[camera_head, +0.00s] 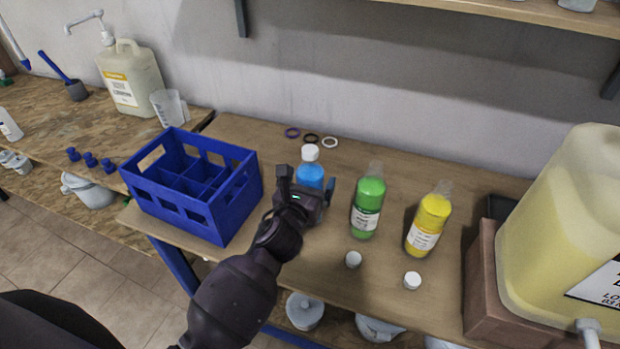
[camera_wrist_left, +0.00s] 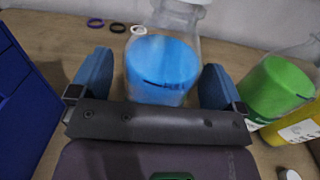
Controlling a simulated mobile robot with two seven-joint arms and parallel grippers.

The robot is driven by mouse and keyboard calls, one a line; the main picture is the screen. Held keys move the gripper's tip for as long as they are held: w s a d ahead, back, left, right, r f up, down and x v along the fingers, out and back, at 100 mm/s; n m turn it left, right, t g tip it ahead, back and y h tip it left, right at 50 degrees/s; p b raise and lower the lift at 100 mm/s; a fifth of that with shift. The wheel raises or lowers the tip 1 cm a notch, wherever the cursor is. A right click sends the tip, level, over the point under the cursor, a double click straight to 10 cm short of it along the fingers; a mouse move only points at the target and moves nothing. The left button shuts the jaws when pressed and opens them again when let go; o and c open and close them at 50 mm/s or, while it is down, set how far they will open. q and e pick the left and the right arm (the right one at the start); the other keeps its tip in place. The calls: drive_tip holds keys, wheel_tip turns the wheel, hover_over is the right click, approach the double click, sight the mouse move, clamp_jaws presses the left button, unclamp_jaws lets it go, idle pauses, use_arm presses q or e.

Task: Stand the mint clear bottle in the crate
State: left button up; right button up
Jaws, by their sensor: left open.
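No bottle looks plainly mint. A clear bottle with blue liquid and a white cap (camera_head: 309,174) stands upright on the table; it also shows in the left wrist view (camera_wrist_left: 162,70). My left gripper (camera_head: 307,184) is open, with one finger on each side of this bottle and gaps beside it. A bottle with green liquid (camera_head: 369,202) and one with yellow liquid (camera_head: 431,218) stand to its right, both with clear, uncapped tops. The blue crate (camera_head: 215,213), divided into compartments, stands left of the gripper and looks empty. My right gripper is out of view.
Two loose white caps (camera_head: 353,259) lie before the green and yellow bottles. Several small rings (camera_head: 311,138) lie behind the blue-filled bottle. A large yellowish drum (camera_head: 570,205) stands on a brown block at right. A second bench with a jug (camera_head: 131,78) is at left.

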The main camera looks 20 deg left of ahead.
use_arm(q)
drive_tip(key=s, duration=1.1)
drive_tip(key=shift+a, duration=0.2)
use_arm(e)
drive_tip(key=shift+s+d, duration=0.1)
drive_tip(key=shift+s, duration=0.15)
use_arm(q)
drive_tip(key=shift+s, duration=0.1)
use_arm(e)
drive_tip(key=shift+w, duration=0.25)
